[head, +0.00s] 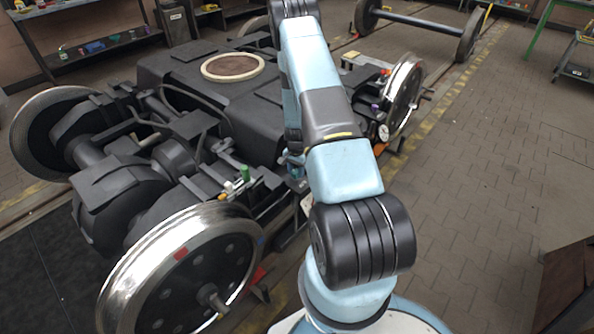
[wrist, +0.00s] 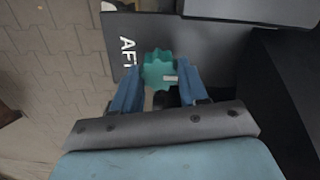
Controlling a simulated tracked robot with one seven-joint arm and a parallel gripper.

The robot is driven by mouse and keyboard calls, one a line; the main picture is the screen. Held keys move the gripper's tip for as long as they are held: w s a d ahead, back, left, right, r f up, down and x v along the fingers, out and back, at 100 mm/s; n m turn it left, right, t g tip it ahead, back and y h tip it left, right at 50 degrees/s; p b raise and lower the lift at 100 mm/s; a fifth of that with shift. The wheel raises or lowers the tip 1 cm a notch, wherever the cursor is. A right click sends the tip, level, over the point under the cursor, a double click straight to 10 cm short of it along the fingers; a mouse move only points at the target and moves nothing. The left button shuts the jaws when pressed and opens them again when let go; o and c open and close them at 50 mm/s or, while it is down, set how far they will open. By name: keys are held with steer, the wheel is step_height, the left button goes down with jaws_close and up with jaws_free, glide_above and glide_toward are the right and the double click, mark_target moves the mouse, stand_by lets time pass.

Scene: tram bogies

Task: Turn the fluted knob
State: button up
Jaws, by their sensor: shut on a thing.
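The fluted knob (wrist: 158,68) is teal with a scalloped rim and a small pale mark on its face, in the middle of the wrist view. My gripper (wrist: 158,82) has its two blue fingers on either side of the knob, shut on it. The knob sits in front of a dark panel (wrist: 190,40) with white letters that read "AF" and a partly covered character. In the head view my arm covers the knob, and only a little of my gripper (head: 293,160) shows beside the arm.
The dark bogie (head: 150,70) with shiny wheels (head: 185,275) fills the left and middle of the head view. A green-topped part (head: 244,173) and a gauge (head: 383,132) are on it. A loose wheelset (head: 415,20) stands at the back.

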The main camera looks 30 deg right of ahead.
mark_target(295, 171)
steer(key=shift+w+a+r, duration=0.1)
steer(key=shift+w+a, duration=0.05)
steer(key=shift+w, duration=0.1)
steer(key=o, duration=0.8)
steer(key=shift+o, duration=1.3)
steer(key=shift+s, duration=0.15)
step_height(295, 171, up, 14)
steer(key=shift+f, duration=0.2)
